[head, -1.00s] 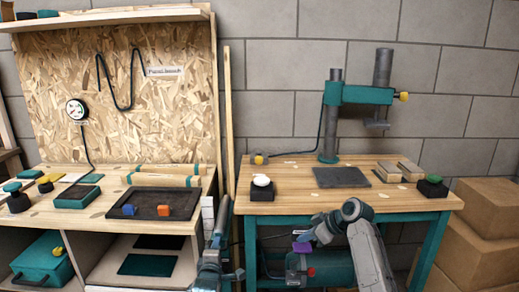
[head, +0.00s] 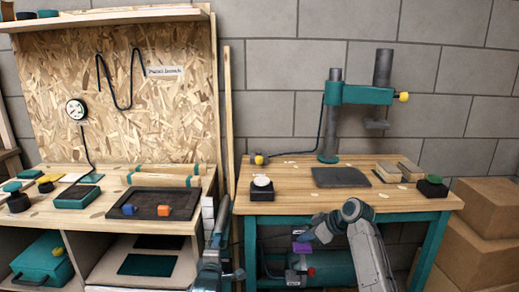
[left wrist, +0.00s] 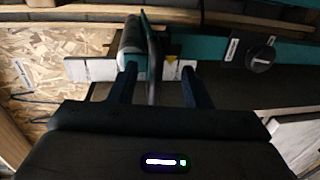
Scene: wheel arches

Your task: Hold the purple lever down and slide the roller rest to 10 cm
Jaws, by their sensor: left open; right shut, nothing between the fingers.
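The purple lever (head: 302,248) is below the front of the right bench in the head view. My right gripper (head: 308,237) is shut and empty just above it; I cannot tell whether it touches. My left gripper (head: 212,264) is low between the benches. In the left wrist view my left gripper (left wrist: 160,88) is open, its two fingers either side of a dark upright plate. A grey roller (left wrist: 132,46), probably the roller rest, stands by the left finger. A white scale strip (left wrist: 88,69) runs behind, with a yellow pointer (left wrist: 171,71); its numbers are unreadable.
A teal rail (left wrist: 225,48) with a black knob (left wrist: 262,55) lies right of my left fingers. The right bench (head: 290,205) carries a drill-like stand (head: 329,120) and a grey plate (head: 341,177). Cardboard boxes (head: 478,240) stand at the right.

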